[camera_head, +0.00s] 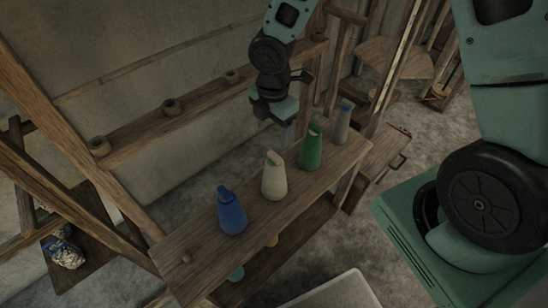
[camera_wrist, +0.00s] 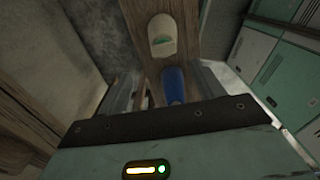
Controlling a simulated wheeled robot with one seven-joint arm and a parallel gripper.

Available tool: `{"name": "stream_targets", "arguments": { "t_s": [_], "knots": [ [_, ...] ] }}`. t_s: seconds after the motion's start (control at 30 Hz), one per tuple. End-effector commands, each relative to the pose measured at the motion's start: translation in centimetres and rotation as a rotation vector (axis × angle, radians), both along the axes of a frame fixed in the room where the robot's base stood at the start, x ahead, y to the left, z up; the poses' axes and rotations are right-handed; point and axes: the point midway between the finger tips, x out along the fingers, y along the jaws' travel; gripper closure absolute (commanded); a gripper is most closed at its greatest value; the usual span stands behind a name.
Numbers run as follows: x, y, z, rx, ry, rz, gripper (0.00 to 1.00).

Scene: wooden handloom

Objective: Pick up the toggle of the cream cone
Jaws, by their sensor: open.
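The cream cone (camera_head: 274,180) stands upright on a wooden bench, between the blue cone (camera_head: 231,214) and the green cone (camera_head: 310,150). In the wrist view the cream cone (camera_wrist: 161,28) is at the top centre. A small green piece (camera_wrist: 161,42) shows on it, which may be its toggle; I cannot tell for sure. My gripper (camera_head: 284,118) is open and empty, above and behind the bench, apart from the cones. In the wrist view its fingers (camera_wrist: 160,92) stand apart, with the blue cone (camera_wrist: 174,84) showing between them.
A grey cone with a blue top (camera_head: 343,126) stands at the bench's far end. The wooden bench (camera_head: 196,274) has a small peg (camera_head: 186,258) near its front end. A pale tray (camera_head: 335,294) is in front.

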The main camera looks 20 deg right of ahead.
Motion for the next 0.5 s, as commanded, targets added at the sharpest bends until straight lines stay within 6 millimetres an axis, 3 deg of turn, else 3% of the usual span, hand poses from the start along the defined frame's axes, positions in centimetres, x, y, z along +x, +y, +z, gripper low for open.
{"name": "stream_targets", "arguments": {
  "t_s": [0.1,0.37,0.5],
  "knots": [
    [-0.1,0.1,-2.1,-0.001,0.002,0.002,0.33],
    [-0.2,0.0,-3.9,0.0,0.001,0.001,0.33],
    [-0.6,0.0,-5.9,-0.001,0.003,0.003,0.33]
  ]
}}
